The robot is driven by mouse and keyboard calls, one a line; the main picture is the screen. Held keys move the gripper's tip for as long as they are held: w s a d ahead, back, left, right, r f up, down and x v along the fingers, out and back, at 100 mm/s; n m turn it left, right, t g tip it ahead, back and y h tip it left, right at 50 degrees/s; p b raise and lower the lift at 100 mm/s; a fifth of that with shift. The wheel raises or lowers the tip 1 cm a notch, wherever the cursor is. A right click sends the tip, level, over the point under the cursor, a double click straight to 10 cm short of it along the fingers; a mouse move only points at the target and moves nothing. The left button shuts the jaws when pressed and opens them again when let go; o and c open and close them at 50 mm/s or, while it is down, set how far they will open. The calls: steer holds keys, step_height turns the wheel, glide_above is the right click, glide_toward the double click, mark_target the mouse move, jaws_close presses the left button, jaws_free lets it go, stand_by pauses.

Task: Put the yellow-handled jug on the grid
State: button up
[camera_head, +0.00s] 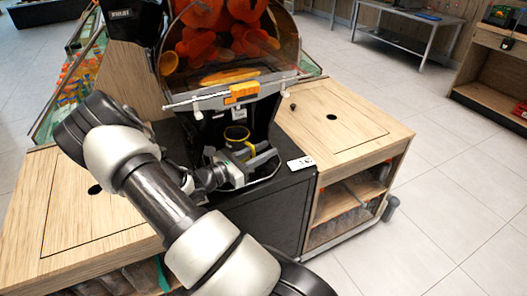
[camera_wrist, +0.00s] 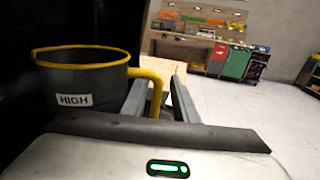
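The jug (camera_head: 236,134) has a dark body and a yellow rim, and it stands upright in the recess at the front of the juicer. In the wrist view the jug (camera_wrist: 90,78) is at the left, with a "HIGH" label and its yellow handle (camera_wrist: 157,88) facing right. My gripper (camera_head: 252,158) is at the jug's front. In the wrist view its two fingers (camera_wrist: 162,98) are apart, with the handle between them; I cannot tell whether either finger touches it. The grid cannot be made out; my gripper and the jug cover much of the recess floor.
The juicer (camera_head: 240,90) holds oranges behind a clear cover above the jug. Wooden counters lie left (camera_head: 75,200) and right (camera_head: 335,110) of it. A small white card (camera_head: 301,163) lies on the black ledge by my gripper. Open tiled floor is at the right.

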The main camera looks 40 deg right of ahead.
steer(key=a, duration=0.3)
steer(key=w+a, duration=0.1)
steer(key=a, duration=0.3)
steer(key=a+p, duration=0.1)
steer(key=a, duration=0.3)
steer(key=shift+w+a, duration=0.15)
steer(key=shift+a+r, duration=0.15)
steer(key=shift+a, duration=0.1)
steer(key=s+a+r+m+t+y, duration=0.3)
steer(key=s+a+r+m+y, duration=0.4)
steer(key=a+r, duration=0.4)
steer(key=s+a+r+m+t+y, duration=0.4)
steer(key=s+a+r+m+y, duration=0.4)
steer(key=a+r+y, duration=0.3)
steer(key=shift+s+a+r+m, duration=0.3)
steer(key=shift+a+m, duration=0.2)
steer(key=shift+m, duration=0.3)
